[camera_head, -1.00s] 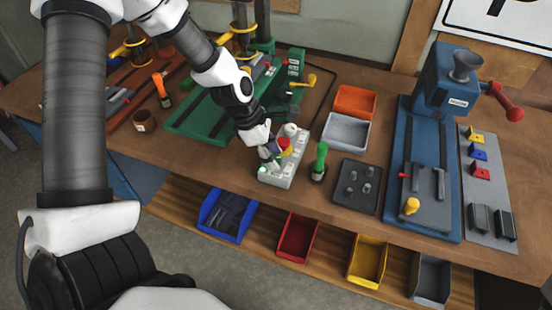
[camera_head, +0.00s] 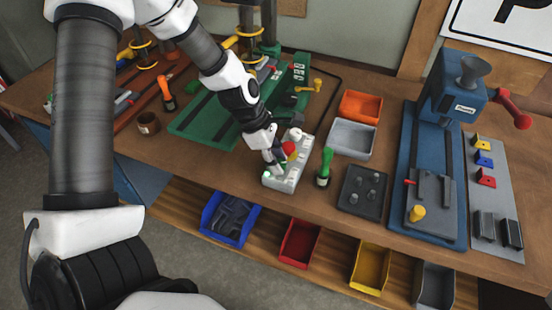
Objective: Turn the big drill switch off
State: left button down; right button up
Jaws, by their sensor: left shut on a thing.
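A light grey switch box (camera_head: 292,176) with small buttons and a red knob (camera_head: 289,149) lies on the workbench near its front edge. My left gripper (camera_head: 276,168) is at the left side of this box, over its front half, shut on a small part that its fingers hide. The big green drill (camera_head: 205,122) stands behind the box to the left, its base partly covered by my left arm. I cannot tell the switch's setting. My right gripper is not in view.
A green-handled tool (camera_head: 325,166) stands close to the right of the box. Beyond it are a dark tray (camera_head: 346,198), grey bin (camera_head: 339,142), orange bin (camera_head: 375,103) and blue press (camera_head: 410,188). Blue (camera_head: 209,212), red (camera_head: 284,250) and yellow bins (camera_head: 384,272) sit below the bench front.

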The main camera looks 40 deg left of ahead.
pick_arm(q)
jog(key=shift+m+g, duration=0.5)
jog(key=shift+m, duration=0.6)
jog(key=m+g+p, duration=0.1)
jog(key=m, duration=0.1)
jog(key=shift+m, duration=0.4)
jog(key=m+g+p, duration=0.1)
jog(key=m, duration=0.2)
jog(key=shift+w+d+p, duration=0.1)
jog(key=shift+p, duration=0.3)
jog(key=shift+f+m+g+p, duration=0.1)
jog(key=shift+m+g+p, duration=0.4)
jog(key=shift+m, duration=0.9)
jog(key=c, duration=1.1)
grip_release()
jog(key=shift+w+d, duration=0.1)
